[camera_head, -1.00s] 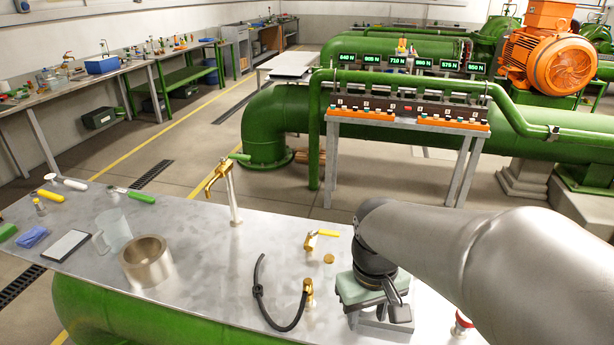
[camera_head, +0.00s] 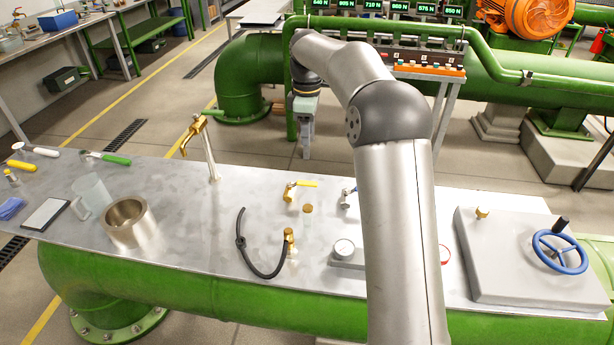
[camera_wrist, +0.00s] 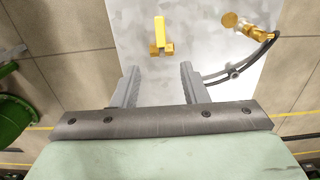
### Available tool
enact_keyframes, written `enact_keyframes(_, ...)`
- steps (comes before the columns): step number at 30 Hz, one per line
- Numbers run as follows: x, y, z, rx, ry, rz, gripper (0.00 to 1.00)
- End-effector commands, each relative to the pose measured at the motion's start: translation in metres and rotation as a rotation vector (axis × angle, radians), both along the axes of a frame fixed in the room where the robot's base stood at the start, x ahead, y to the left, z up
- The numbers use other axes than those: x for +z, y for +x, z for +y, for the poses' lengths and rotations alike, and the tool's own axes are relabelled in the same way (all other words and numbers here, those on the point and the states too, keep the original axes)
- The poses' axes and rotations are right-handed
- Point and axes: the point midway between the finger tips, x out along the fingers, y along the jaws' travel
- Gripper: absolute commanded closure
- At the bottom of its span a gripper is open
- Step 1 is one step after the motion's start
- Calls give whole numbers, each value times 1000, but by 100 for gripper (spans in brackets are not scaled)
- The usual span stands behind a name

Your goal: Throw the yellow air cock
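The yellow air cock (camera_head: 290,193) is a small brass valve with a flat yellow lever, on the metal table near its back edge. In the wrist view the air cock (camera_wrist: 160,34) lies ahead of my fingers, lined up with the gap between them. My gripper (camera_wrist: 159,70) is open, with nothing between its two grey fingers. In the head view my gripper (camera_head: 306,150) hangs at the back edge of the table, behind the air cock and apart from it; its fingertips are hard to make out there.
A brass fitting with a black hose (camera_head: 243,250) lies in front of the air cock. A tall brass tap (camera_head: 208,150) stands to its left. A gauge (camera_head: 343,249) stands nearer the front.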

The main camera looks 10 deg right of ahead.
Motion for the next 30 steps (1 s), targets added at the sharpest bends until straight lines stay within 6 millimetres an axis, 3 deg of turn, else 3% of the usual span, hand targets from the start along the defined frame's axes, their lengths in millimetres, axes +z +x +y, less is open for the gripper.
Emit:
enact_keyframes(18,-128,-2,0,-3,0,4,60)
enact_keyframes(24,-151,-1,0,-4,0,2,60)
enact_keyframes(30,-159,-1,0,-4,0,-1,60)
